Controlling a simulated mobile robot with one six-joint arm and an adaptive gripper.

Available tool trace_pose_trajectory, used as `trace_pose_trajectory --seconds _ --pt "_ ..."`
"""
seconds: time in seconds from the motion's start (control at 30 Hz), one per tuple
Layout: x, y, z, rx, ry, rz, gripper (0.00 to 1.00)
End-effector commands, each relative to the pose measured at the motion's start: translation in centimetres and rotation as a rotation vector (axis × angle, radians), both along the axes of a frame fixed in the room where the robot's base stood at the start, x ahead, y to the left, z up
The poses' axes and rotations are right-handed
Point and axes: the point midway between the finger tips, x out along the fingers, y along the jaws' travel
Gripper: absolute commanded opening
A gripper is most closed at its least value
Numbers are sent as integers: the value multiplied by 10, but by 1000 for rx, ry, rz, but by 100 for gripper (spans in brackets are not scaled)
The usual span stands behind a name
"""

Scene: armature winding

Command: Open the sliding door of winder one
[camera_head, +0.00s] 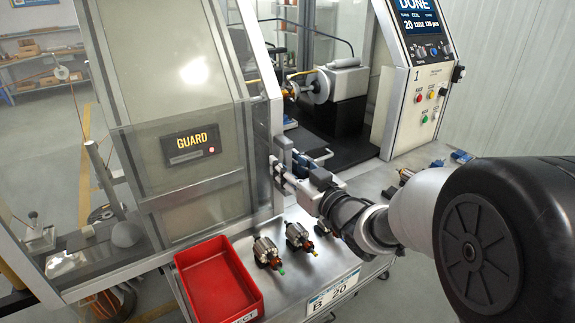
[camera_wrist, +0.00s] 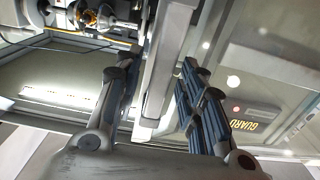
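The sliding door (camera_head: 165,60) of winder one is a framed clear panel with a GUARD sign (camera_head: 190,143). It stands to the left, and the winder's inside shows through the gap on its right. The upright door handle (camera_head: 275,165) is on the door's right edge. My gripper (camera_head: 284,174) is at this handle. The exact contact at the fingertips is hard to see.
A red tray (camera_head: 218,282) and several armatures (camera_head: 298,236) sit on the bench ledge below the door. Inside the winder is a spindle (camera_head: 318,87). The control panel (camera_head: 422,95), marked 1, stands right of the gap. My arm fills the right front.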

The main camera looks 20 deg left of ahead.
Motion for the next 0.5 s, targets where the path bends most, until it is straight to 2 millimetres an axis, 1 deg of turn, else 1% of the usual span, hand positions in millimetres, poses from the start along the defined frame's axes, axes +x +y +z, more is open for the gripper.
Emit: trace_pose_trajectory --seconds 0.17,0.4,0.5 --pt "-17 -22 0 0 1 -4 37" --pt "-51 -62 1 -1 -1 -4 37" --pt "-62 -74 1 -1 -1 -3 37"
